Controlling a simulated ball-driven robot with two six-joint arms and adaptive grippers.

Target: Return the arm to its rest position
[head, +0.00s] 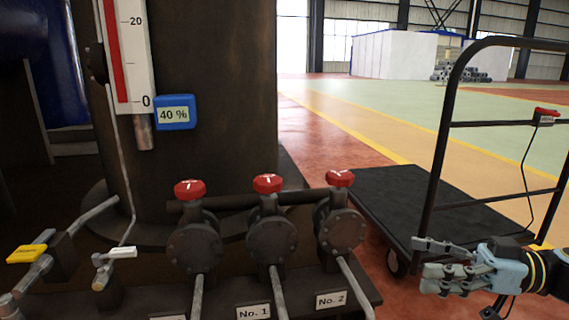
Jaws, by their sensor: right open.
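My right gripper (432,262) is at the lower right in the head view, its fingers pointing left. It is open and holds nothing that I can see. It is in front of the cart's frame, to the right of the valve labelled No. 2 and apart from it. My left gripper is not in view.
Three valves with red knobs (268,184) stand on a dark base at the front. A yellow handle (26,253) and a white handle (122,252) are at the left. A gauge (130,50) with a blue 40 % tag (175,112) is on the column. A black cart (400,200) stands at right.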

